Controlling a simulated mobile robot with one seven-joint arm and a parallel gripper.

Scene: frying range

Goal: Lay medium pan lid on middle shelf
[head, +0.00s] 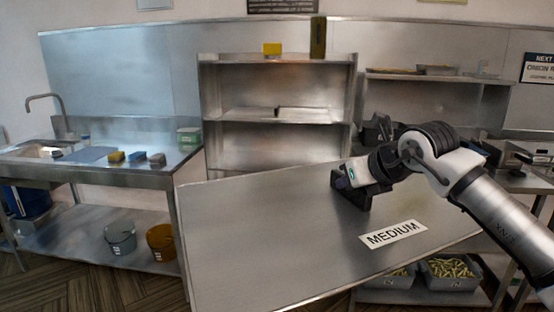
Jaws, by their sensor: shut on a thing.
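The medium pan lid (260,240) is a large flat metal sheet with a white MEDIUM label. It fills the lower middle of the head view, tilted. My gripper (352,190) is shut on it at its upper right part; the fingertips and grasped spot are largely hidden by the gripper body. Behind it stands an open metal shelf unit (203,100). Its middle shelf (240,114) carries a flat metal piece with a dark handle-like part (300,112) on the right; the left part is bare. The lid hides the unit's lower part.
A sink counter (100,172) with sponges is at left, with buckets (120,238) below. Right are another shelf (430,76) and trays of fries (450,270).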

